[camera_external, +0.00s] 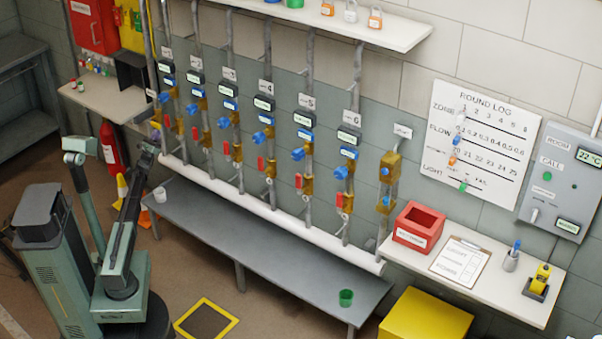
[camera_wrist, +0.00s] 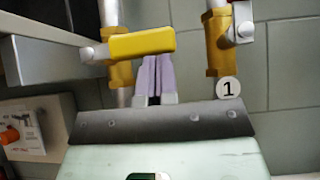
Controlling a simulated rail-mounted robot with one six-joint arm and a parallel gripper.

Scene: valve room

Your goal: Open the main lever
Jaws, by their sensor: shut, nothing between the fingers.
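A yellow lever handle (camera_wrist: 142,45), which looks like the main lever, lies nearly level across a brass valve on a vertical pipe in the wrist view. Its pivot bolt is at the left end. My gripper (camera_wrist: 159,60) is shut and empty, its two lilac fingers side by side. The fingertips reach the lower edge of the handle; I cannot tell whether they touch it. In the external view my arm reaches up to the left end of the pipe row, where the gripper is small and unclear.
A second brass valve (camera_wrist: 219,45) stands on the right pipe, near a round tag marked 1 (camera_wrist: 228,88). A grey bench (camera_external: 250,245) runs below the pipes. A fire extinguisher (camera_external: 110,147) stands behind my arm.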

